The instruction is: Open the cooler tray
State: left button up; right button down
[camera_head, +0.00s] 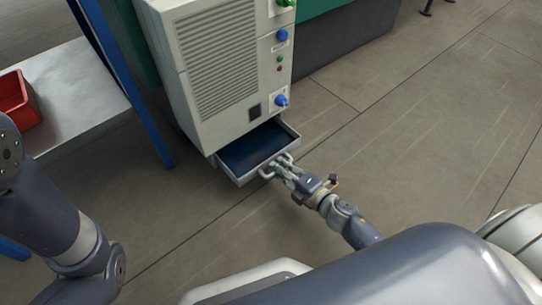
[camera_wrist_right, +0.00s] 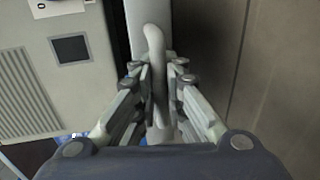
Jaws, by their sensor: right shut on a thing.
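The cooler tray (camera_head: 246,152) is a shallow drawer with a pale rim and a dark blue inside. It is pulled partly out of the bottom of the light-grey cooler cabinet (camera_head: 225,80). My right gripper (camera_head: 278,167) is at the tray's front, shut on the pale tray handle (camera_head: 266,173). In the right wrist view, the handle (camera_wrist_right: 155,60) runs between the two fingers of my right gripper (camera_wrist_right: 159,85). My left arm shows at the left edge of the head view, but its gripper is out of view.
A red bin (camera_head: 20,98) stands on a grey table (camera_head: 75,90) at the left. A blue post (camera_head: 130,90) rises between table and cabinet. The tiled floor (camera_head: 400,130) right of the tray is clear.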

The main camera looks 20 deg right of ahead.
jog(key=shift+s+d, duration=0.2)
jog(key=shift+s, duration=0.4)
jog(key=c, duration=1.9)
grip_release()
jog(key=shift+w, duration=0.1)
jog(key=v, duration=1.2)
